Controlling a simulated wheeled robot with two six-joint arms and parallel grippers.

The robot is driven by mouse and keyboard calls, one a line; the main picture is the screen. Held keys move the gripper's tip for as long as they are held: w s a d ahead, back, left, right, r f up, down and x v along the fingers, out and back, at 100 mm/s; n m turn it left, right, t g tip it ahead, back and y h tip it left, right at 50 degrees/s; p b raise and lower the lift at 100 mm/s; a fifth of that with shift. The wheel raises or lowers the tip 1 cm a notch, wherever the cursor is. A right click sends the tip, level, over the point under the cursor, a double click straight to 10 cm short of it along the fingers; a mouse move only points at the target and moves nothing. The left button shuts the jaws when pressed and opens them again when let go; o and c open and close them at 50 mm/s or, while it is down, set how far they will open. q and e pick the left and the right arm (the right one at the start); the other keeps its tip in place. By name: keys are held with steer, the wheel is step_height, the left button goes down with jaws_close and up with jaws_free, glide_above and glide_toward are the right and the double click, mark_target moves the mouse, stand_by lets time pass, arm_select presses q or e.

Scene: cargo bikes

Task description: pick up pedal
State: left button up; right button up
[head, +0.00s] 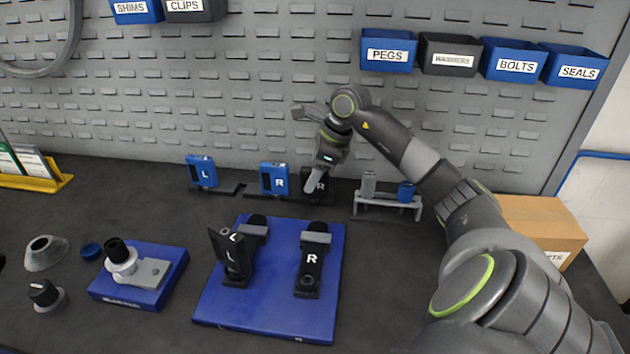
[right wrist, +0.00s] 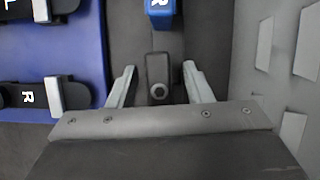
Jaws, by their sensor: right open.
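My right gripper (head: 316,180) is open and points down at the back of the bench; it also shows in the right wrist view (right wrist: 160,80). Between its spread fingers is a dark piece with a round fitting (right wrist: 157,70), likely a pedal, with visible gaps on both sides. In the head view this black piece marked R (head: 323,187) is partly hidden by the gripper. A blue block marked R (head: 274,179) stands just left of it, and a blue block marked L (head: 202,171) farther left. My left gripper is not in view.
A blue board (head: 215,300) in front carries black L (head: 231,255) and R (head: 310,265) parts. A grey rack (head: 388,204) with cylinders and a cardboard box (head: 545,225) stand to the right. The pegboard wall (head: 250,90) rises close behind.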

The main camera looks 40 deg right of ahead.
steer(key=shift+w+a+f, duration=0.1)
steer(key=shift+f, duration=0.3)
jaws_close()
